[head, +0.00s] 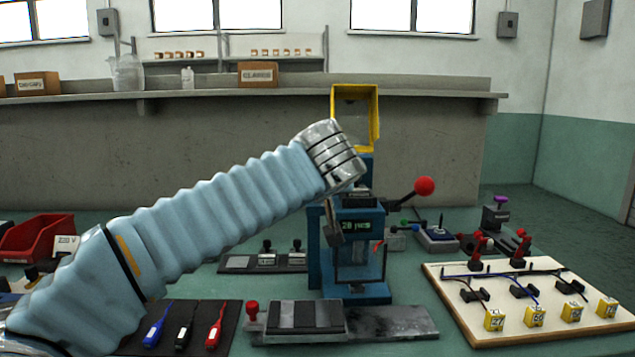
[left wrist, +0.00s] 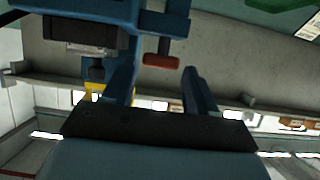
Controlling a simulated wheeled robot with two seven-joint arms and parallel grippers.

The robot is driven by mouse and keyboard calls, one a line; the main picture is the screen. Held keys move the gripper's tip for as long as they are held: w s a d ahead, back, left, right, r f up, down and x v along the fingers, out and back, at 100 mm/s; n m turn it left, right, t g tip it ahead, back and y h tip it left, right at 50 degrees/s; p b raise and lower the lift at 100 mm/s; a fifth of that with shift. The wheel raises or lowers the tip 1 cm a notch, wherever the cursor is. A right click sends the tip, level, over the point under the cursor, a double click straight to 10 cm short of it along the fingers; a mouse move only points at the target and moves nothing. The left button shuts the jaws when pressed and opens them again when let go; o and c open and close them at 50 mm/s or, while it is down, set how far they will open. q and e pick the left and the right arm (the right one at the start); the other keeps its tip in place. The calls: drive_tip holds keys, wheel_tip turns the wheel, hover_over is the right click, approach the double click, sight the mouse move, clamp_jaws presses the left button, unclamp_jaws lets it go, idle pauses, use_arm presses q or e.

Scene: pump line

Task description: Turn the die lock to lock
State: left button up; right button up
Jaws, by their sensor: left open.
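The blue press (head: 362,291) stands on the green bench with a small display and a clear front window. A small red lever (head: 378,247), which looks like the die lock, sits low on its front, tilted. In the left wrist view a red handle (left wrist: 161,61) shows between and just beyond the fingertips of my left gripper (left wrist: 158,78). The gripper is open, with a finger on each side of the handle and a gap to both. In the head view my left arm reaches across to the press and mostly hides that gripper. My right gripper is not in view.
A red ball-ended lever (head: 424,187) sticks out right of the press, and a yellow guard frame (head: 375,118) rises above it. A cream wiring board (head: 455,318) lies at right. A grey fixture plate (head: 400,322) lies in front. Screwdrivers (head: 184,325) lie on a dark mat at left.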

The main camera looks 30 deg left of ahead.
use_arm(q)
drive_tip(key=shift+w+a+f, duration=0.25)
drive_tip(key=shift+w+a, duration=0.05)
drive_tip(key=shift+w, duration=0.25)
